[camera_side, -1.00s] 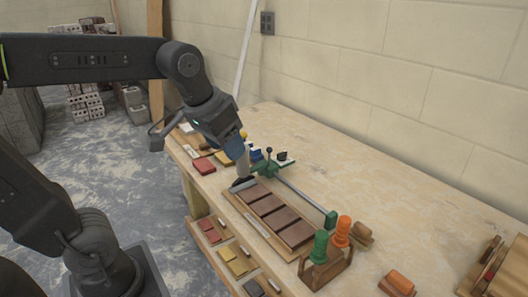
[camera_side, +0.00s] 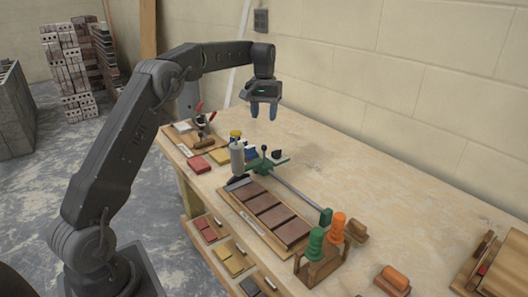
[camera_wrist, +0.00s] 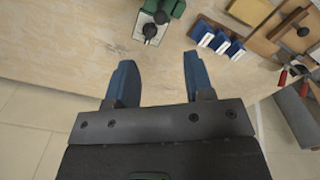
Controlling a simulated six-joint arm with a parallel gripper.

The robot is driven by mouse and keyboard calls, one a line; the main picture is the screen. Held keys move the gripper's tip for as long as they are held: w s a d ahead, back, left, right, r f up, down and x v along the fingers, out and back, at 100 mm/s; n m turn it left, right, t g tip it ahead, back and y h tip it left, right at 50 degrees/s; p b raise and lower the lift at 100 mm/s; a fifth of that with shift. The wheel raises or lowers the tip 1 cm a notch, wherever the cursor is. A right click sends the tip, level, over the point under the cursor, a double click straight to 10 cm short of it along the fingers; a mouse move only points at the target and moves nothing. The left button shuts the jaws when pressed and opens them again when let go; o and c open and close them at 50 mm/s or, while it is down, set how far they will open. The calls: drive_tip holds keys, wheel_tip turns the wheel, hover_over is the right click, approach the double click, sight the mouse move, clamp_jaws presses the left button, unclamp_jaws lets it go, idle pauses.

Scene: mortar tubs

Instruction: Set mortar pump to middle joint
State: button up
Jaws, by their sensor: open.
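I take the mortar pump to be the green unit (camera_side: 265,163) with a grey upright cylinder (camera_side: 237,157) at its left, at the far end of a tray of brown slabs (camera_side: 234,208). A black-knobbed lever stands on it, and a second black knob (camera_side: 277,154) sits on a pale plate at its right. In the wrist view the plate with its knob (camera_wrist: 150,30) shows at the top edge, partly cut off. Which setting the knob marks is too small to tell. My gripper (camera_side: 263,112) is open and empty, raised above and behind the pump, touching nothing.
A rod runs from the pump to a green block (camera_side: 326,217). Blue-and-white blocks (camera_wrist: 219,42) stand beside the pump. Green (camera_side: 316,242) and orange (camera_side: 338,227) handled tools stand in a wooden rack. The bench is clear along the wall.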

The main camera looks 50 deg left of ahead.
sight(264, 151)
wheel_tip(264, 151, down, 14)
drive_tip(key=shift+r, duration=0.1)
idle(0.4)
drive_tip(key=shift+c, duration=0.3)
clamp_jaws()
